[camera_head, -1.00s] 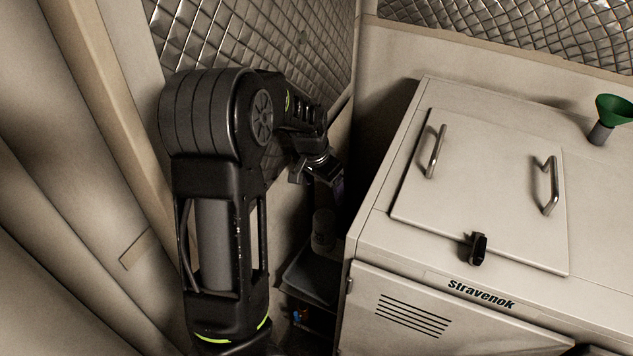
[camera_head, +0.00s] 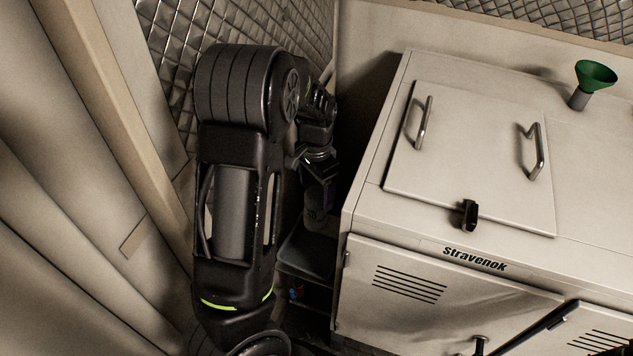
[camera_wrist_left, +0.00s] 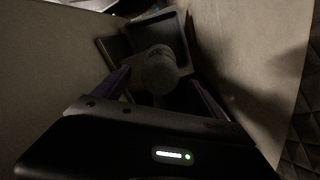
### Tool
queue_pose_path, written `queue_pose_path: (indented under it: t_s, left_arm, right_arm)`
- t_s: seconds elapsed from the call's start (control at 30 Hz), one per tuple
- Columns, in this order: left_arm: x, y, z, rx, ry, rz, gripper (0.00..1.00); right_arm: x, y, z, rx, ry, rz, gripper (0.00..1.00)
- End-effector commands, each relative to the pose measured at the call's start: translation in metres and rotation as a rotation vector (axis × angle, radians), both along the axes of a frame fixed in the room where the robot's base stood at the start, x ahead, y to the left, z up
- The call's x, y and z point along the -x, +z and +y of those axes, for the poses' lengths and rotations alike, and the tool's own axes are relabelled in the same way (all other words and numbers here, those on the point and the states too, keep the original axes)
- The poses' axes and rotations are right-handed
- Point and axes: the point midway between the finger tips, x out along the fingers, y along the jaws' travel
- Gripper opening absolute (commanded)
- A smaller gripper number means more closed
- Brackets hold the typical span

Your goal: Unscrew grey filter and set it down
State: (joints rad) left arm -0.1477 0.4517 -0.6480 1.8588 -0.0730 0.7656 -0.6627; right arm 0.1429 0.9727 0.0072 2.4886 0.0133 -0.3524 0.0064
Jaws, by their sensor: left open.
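In the left wrist view, the two dark purple fingers of my left gripper (camera_wrist_left: 161,80) are spread on either side of the cylinder. Whether they touch it cannot be told. The cylinder's lower part is hidden. My right gripper is not in view.
The white Stravenok cabinet (camera_head: 390,225) stands close on the right, with a handled lid on top. A green funnel (camera_head: 596,75) stands on it. A dark tray (camera_head: 308,255) lies below the cylinder. Walls close in on the left and behind; the gap is narrow.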

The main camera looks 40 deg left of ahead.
Motion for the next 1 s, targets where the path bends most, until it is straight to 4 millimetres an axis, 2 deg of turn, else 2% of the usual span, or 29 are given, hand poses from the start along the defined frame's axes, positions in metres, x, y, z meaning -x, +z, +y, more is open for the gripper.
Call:
queue_pose_path:
  t_s: [0.2,0.33,0.5,0.73,1.0]
  left_arm:
    - [0.001,-0.033,0.000,0.000,0.000,0.004,0.81]
    - [0.001,-0.048,0.000,0.000,0.000,0.003,0.81]
    - [0.000,-0.057,0.000,0.000,0.000,0.000,0.81]
    - [0.000,-0.057,0.000,0.000,0.000,0.000,0.81]
    - [0.000,-0.057,0.000,0.000,0.000,-0.001,0.59]
  right_arm:
    - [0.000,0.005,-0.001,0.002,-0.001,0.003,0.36]
    - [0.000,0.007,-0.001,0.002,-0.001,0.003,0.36]
    - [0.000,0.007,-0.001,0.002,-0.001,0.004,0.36]
    - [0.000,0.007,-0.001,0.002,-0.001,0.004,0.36]
    - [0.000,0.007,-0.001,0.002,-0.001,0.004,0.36]
